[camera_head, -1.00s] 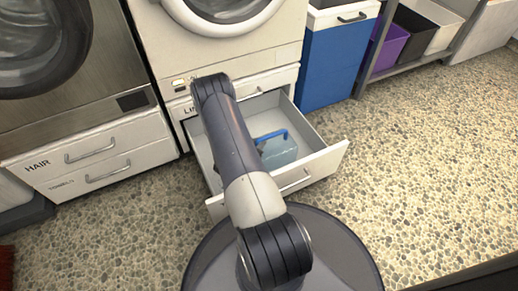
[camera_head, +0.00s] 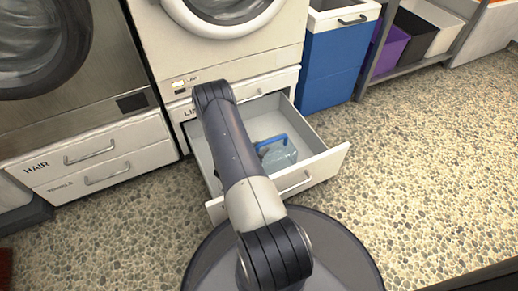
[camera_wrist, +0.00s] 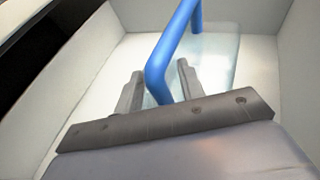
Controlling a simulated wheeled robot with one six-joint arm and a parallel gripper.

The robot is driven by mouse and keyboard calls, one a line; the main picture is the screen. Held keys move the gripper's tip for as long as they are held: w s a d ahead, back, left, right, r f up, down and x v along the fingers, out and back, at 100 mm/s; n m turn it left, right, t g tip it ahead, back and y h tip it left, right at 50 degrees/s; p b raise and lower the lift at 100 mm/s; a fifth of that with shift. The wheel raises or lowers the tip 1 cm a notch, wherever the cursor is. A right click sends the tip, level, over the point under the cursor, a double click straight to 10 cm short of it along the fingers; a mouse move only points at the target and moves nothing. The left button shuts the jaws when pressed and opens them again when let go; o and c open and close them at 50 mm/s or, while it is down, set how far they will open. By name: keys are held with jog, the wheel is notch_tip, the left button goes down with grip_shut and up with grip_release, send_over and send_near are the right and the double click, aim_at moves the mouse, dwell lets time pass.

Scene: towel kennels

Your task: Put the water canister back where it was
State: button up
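The water canister is a clear, pale-blue container (camera_head: 283,157) with a blue handle (camera_head: 272,137). It is inside the pulled-out drawer (camera_head: 322,162) under the middle machine. In the wrist view the blue handle (camera_wrist: 157,78) passes between the two fingers of my gripper (camera_wrist: 160,88), and the clear body (camera_wrist: 215,55) shows beyond. The fingers stand apart, with a visible gap between the right finger and the handle. My arm hides the left part of the drawer and most of the gripper in the head view.
Closed drawers labelled HAIR (camera_head: 95,160) are at the left under a grey machine. A blue bin (camera_head: 335,60) stands right of the open drawer. A shelf with purple (camera_head: 388,48) and other bins is farther right. The pebbled floor (camera_head: 430,150) at the right is clear.

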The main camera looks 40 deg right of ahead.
jog(key=p+v, duration=0.4)
jog(key=v, duration=0.8)
jog(key=shift+r, duration=0.1)
jog(key=shift+c, duration=0.6)
dwell(0.3)
